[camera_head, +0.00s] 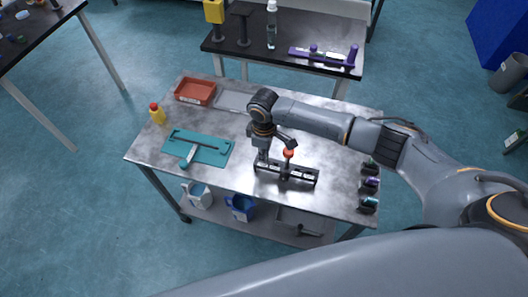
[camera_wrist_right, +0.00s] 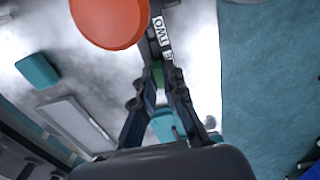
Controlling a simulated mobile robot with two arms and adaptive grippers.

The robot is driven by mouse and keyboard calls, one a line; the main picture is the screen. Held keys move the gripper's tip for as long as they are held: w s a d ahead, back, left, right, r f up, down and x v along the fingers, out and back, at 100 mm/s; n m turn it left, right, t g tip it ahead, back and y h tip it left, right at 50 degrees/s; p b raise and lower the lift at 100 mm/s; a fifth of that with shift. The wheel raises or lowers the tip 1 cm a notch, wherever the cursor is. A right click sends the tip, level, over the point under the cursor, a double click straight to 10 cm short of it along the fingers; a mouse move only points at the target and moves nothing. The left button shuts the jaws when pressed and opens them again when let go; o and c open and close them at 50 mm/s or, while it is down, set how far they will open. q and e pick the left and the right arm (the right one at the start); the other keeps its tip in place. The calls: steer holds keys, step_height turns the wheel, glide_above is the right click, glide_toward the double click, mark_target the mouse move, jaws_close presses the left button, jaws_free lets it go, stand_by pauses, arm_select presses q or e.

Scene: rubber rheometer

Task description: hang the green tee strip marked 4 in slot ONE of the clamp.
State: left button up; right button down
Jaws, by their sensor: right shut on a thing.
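The dark clamp (camera_head: 300,176) stands near the front middle of the metal bench, with an orange knob (camera_head: 288,153) on top. In the right wrist view the knob (camera_wrist_right: 110,22) fills the upper left. My right gripper (camera_head: 262,160) points down at the clamp's left end. In the wrist view its fingers (camera_wrist_right: 160,78) are shut on a small green piece (camera_wrist_right: 158,75), the green tee strip. Its mark 4 and lower part are hidden, so I cannot tell whether it sits in the slot. My left gripper is out of view.
Small dark holders (camera_head: 369,204) line the right edge. A second bench (camera_head: 275,58) is at the back.

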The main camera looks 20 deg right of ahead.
steer(key=shift+f, duration=0.6)
steer(key=c, duration=1.3)
jaws_free()
steer(key=shift+c, duration=0.2)
steer(key=shift+r, duration=0.1)
step_height(320, 180, up, 6)
steer(key=p, duration=0.6)
